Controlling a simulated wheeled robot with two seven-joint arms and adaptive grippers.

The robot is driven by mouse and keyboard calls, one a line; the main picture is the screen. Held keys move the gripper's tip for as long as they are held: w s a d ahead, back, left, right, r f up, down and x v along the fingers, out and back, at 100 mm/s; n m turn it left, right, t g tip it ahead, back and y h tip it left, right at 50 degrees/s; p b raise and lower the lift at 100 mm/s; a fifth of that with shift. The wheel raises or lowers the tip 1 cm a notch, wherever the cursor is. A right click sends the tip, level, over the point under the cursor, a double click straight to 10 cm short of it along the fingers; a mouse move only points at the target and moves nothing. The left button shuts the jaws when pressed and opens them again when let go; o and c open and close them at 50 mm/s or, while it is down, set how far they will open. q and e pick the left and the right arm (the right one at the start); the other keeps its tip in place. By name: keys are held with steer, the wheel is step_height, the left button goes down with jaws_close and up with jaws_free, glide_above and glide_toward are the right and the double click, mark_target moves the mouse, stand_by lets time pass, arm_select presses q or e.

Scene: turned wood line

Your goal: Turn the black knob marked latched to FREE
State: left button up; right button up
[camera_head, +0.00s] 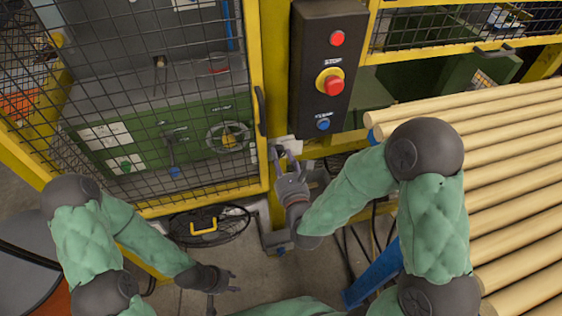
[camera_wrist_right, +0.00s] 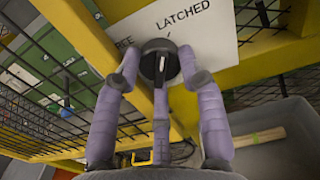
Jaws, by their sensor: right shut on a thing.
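The black knob (camera_wrist_right: 158,58) sits on a white plate (camera_wrist_right: 215,25) in the right wrist view. The plate reads LATCHED above the knob; the word at its left is partly covered, with only its last letters showing. A pale mark runs down the knob's face. My right gripper (camera_wrist_right: 157,75) is shut on the knob, with fingers on both its left and right sides. In the head view my right gripper (camera_head: 284,158) reaches the yellow post beside the cage door and hides the knob. My left gripper (camera_head: 226,286) is open and empty, low over the floor.
A black control box (camera_head: 318,60) with red and blue buttons is mounted above the right gripper. A mesh cage door (camera_head: 150,110) stands at left. Turned wood rollers or poles (camera_head: 520,170) fill the right side. A cable coil (camera_head: 235,222) hangs low near the floor.

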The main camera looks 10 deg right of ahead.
steer(key=shift+n+b, duration=0.5)
steer(key=shift+n, duration=0.4)
steer(key=shift+r+n, duration=0.15)
steer(key=shift+n, duration=0.55)
steer(key=o, duration=1.2)
steer(key=shift+c, duration=0.2)
steer(key=shift+s, duration=0.6)
steer(key=s, duration=0.6)
steer(key=shift+s+d, duration=0.2)
steer(key=shift+s, duration=0.15)
